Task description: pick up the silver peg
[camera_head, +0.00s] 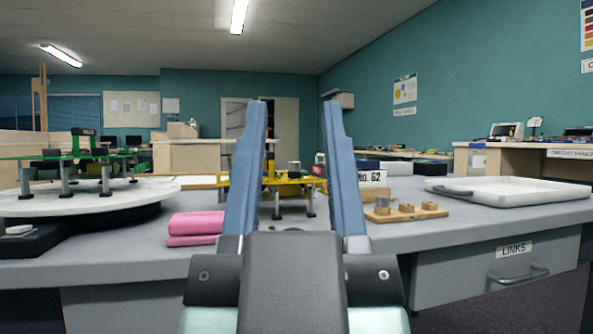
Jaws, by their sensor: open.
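My gripper (295,108) is open and empty, its two blue fingers spread wide and pointing forward over the table. Between the fingers, farther back, a small dark grey cylinder (294,168) sits on a yellow platform (287,185) with metal legs. A wooden block board (405,214) to the right of the right finger holds several small pieces; the leftmost one (382,204) looks greyish, the others brown. I cannot tell for sure which of these is the silver peg. My fingers touch none of them.
A pink folded cloth (196,226) lies left of my gripper. A green model on legs (78,160) stands on a round white turntable (85,200) at far left. A grey drawer (500,270) is below.

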